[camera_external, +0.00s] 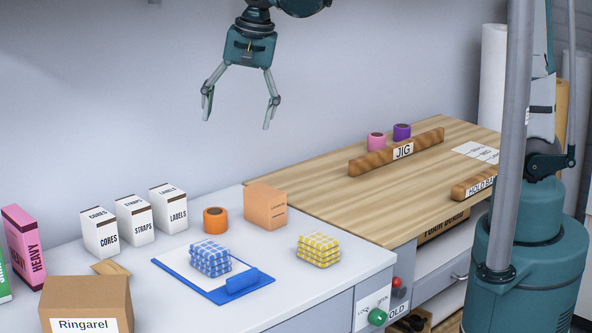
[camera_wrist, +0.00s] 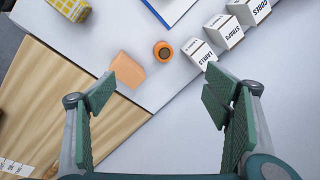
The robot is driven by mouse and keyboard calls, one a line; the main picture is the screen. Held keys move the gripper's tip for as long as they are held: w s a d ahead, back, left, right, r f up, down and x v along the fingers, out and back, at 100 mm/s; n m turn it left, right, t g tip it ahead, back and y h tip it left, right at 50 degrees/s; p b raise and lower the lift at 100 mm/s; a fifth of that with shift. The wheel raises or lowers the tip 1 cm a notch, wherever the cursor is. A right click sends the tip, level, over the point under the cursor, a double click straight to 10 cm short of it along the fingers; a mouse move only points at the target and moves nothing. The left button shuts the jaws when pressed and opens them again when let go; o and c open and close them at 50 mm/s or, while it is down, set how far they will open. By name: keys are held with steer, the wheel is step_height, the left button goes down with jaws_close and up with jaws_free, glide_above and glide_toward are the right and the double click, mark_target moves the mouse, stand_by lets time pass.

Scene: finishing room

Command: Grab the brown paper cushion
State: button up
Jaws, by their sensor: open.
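My gripper (camera_external: 238,111) is open and empty, high above the back of the white counter (camera_external: 325,280). Its two fingers also show in the wrist view (camera_wrist: 160,88), with nothing between them. A small flat tan piece (camera_external: 111,267) lies behind the cardboard box marked Ringarel (camera_external: 86,300), which partly hides it. It may be the brown paper cushion, but I cannot tell it surely from a box flap. It is far below and to the left of my gripper, and I do not see it in the wrist view.
A peach-brown box (camera_external: 265,206) and an orange tape roll (camera_external: 215,220) stand near the wall. A blue clipboard (camera_external: 190,273) holds a blue checked bundle (camera_external: 210,258); a yellow checked bundle (camera_external: 318,249) sits beside it. Several white boxes (camera_external: 134,220) stand left. A wooden bench (camera_external: 330,195) adjoins.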

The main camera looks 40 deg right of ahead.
steer(key=a+f+m+g, duration=0.15)
steer(key=a+f, duration=0.25)
steer(key=a, duration=0.4)
steer(key=a+f+m, duration=0.2)
steer(key=a+f, duration=0.2)
steer(key=a, duration=0.5)
steer(key=m+h+p, duration=0.1)
steer(key=m, duration=0.3)
glide_above(110, 265)
steer(key=shift+g, duration=0.25)
steer(key=f, duration=1.1)
steer(key=shift+d, duration=0.35)
steer(key=shift+a+f, duration=0.4)
steer(key=shift+a, duration=0.05)
steer(key=shift+f, duration=0.1)
steer(key=shift+f, duration=1.2)
steer(key=shift+f, duration=0.1)
steer(key=shift+f, duration=2.5)
